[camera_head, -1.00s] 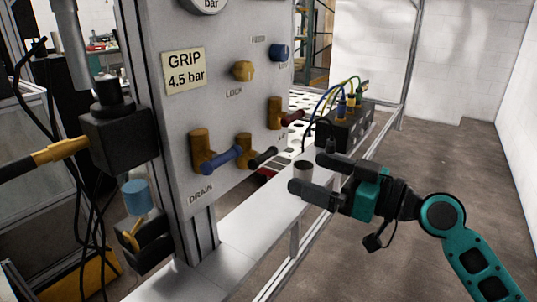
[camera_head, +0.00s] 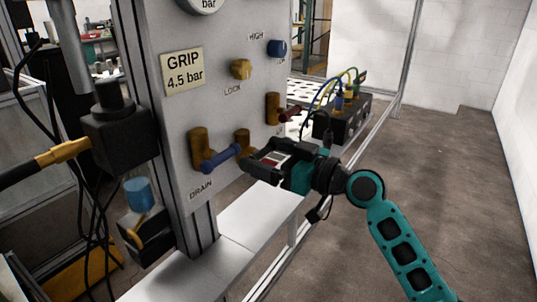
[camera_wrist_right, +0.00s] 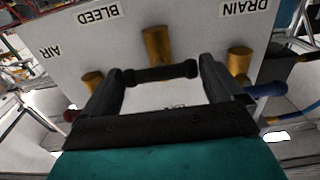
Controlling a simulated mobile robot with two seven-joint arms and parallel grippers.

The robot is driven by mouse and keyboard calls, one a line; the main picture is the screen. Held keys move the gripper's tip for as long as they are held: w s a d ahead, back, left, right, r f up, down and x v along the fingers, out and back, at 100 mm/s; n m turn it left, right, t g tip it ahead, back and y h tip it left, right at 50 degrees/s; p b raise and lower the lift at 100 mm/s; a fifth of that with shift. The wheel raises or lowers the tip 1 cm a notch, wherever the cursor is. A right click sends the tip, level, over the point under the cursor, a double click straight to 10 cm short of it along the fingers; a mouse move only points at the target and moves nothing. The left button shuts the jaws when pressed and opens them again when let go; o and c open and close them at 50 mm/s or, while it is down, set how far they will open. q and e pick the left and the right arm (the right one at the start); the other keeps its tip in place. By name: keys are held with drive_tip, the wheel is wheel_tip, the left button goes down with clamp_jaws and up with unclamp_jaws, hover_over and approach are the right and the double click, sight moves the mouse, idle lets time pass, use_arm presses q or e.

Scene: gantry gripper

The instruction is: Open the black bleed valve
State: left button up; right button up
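The black bleed valve has a brass body (camera_head: 243,140) on the grey panel (camera_head: 222,100), between the blue-handled drain valve (camera_head: 217,158) and the red-handled valve (camera_head: 288,114). Its black handle (camera_wrist_right: 160,73) lies crosswise between my fingertips in the right wrist view, under the inverted BLEED label. My right gripper (camera_head: 260,157) is open in front of this valve, with one finger near each end of the handle. I cannot tell whether either finger touches it. In the head view the gripper mostly hides the handle. My left gripper is not in view.
The blue drain handle (camera_wrist_right: 266,90) is close beside my right finger in the wrist view. The yellow knob (camera_head: 240,69) and blue knob (camera_head: 277,48) sit higher on the panel. A black box with cables (camera_head: 342,122) stands behind. Open floor (camera_head: 440,190) lies to the right.

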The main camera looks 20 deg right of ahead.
drive_tip(key=c, duration=0.5)
drive_tip(key=shift+c, duration=0.2)
